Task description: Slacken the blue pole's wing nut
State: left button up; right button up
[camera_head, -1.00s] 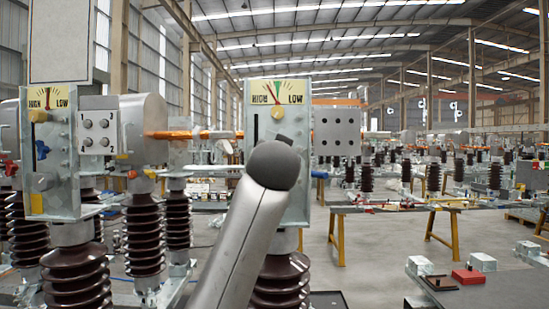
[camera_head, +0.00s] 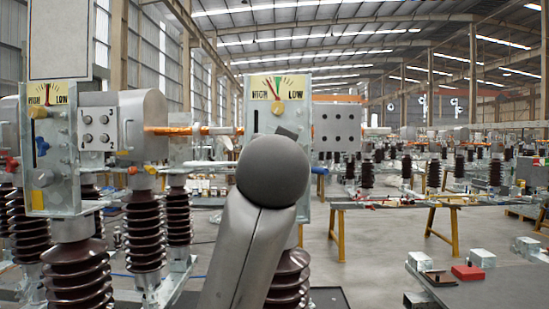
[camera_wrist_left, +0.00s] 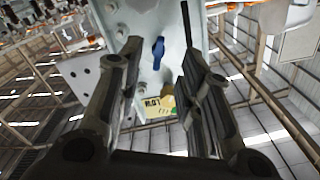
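A blue wing nut (camera_wrist_left: 158,50) sits on the grey metal face of a pole in the left wrist view, above an upside-down gauge label (camera_wrist_left: 155,105). My left gripper (camera_wrist_left: 160,62) is open, one dark finger on each side of the wing nut. I cannot tell whether either finger touches it. In the head view my left arm covers the lower front of the centre pole (camera_head: 250,120), hiding the gripper and that pole's wing nut. The centre pole's gauge (camera_head: 277,87) has its needle left of middle, towards HIGH. My right gripper is not in view.
Another pole at left has a gauge (camera_head: 48,95) and its own blue wing nut (camera_head: 42,148). Ribbed brown insulators (camera_head: 145,230) stand below. A plate with holes (camera_head: 337,128) juts from the centre pole's right. A grey table (camera_head: 500,285) with a red block (camera_head: 468,272) is at lower right.

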pick_arm(q)
jog(key=shift+s, duration=1.1)
